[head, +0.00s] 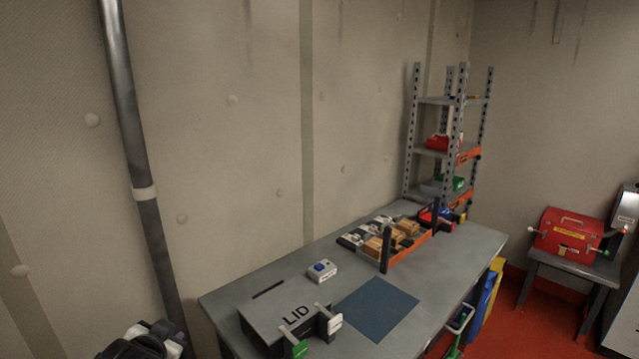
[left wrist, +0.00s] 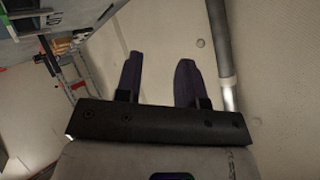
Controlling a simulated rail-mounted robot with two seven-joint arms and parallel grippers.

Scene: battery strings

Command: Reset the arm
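My left gripper (left wrist: 158,70) shows in the left wrist view with its two dark fingers apart and nothing between them. It faces the bare beige wall (left wrist: 150,45). In the head view a black and white part of my arm shows at the bottom left edge, left of the table and apart from it; its fingers cannot be made out there. My right gripper is in neither view.
A grey table (head: 445,275) holds a grey box marked LID (head: 280,315), a blue mat (head: 375,308), a small blue-buttoned box (head: 322,270) and an orange-edged tray (head: 412,250). A shelf rack (head: 436,150) stands behind. A vertical pipe (head: 135,150) runs along the wall.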

